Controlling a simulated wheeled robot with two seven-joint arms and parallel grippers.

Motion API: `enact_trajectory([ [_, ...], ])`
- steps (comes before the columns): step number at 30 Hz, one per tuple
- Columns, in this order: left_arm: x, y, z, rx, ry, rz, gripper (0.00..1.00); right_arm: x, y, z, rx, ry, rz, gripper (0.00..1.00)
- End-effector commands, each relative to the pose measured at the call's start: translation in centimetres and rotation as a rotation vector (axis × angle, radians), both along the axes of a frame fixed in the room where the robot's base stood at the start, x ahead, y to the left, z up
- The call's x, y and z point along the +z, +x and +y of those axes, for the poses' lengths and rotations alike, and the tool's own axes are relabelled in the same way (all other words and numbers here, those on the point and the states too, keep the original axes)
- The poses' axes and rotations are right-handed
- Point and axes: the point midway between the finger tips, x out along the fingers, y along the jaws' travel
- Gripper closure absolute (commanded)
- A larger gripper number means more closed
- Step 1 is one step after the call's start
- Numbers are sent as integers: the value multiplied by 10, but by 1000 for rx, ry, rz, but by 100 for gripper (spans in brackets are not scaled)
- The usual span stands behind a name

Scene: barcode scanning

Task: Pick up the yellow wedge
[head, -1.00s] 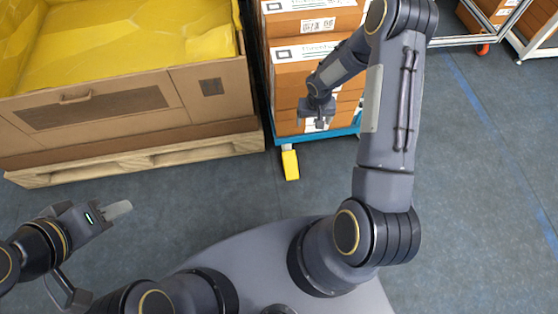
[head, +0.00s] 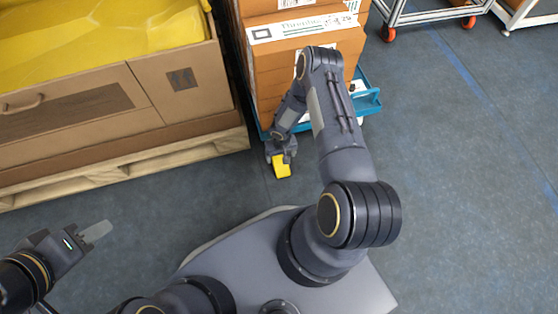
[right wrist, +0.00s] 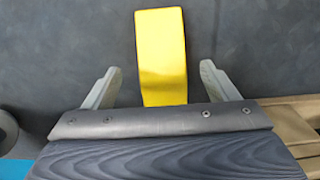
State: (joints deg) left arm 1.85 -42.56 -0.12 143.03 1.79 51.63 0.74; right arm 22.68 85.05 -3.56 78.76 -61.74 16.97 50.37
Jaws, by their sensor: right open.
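The yellow wedge (head: 282,168) lies on the dark floor at the front corner of the blue cart. It also shows in the right wrist view (right wrist: 161,55), upright in the picture between the two fingers. My right gripper (head: 280,158) is just above the wedge and hides its rear part. In the right wrist view my right gripper (right wrist: 159,85) is open, with a gap on each side of the wedge. My left gripper (head: 98,232) is at the lower left, far from the wedge; only one finger shows clearly.
The blue cart (head: 366,98) carries stacked brown boxes (head: 300,45) right behind the wedge. A wooden pallet (head: 120,168) with a large crate lined in yellow stands to the left. The floor (head: 450,180) on the right is clear.

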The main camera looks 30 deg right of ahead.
Motion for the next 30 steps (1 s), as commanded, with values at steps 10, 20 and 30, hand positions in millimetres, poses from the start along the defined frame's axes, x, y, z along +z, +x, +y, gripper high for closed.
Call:
enact_trajectory([
  [10, -31, 0, 0, 0, 0, 0, 64, -48, 5, 1, -2, 0, 2, 20],
  [20, -31, 0, 0, 0, 0, 0, 64, -50, 6, 1, 0, 0, 0, 27],
  [30, -31, 0, 0, 0, 0, 0, 64, -50, 6, 1, 0, 0, 0, 71],
])
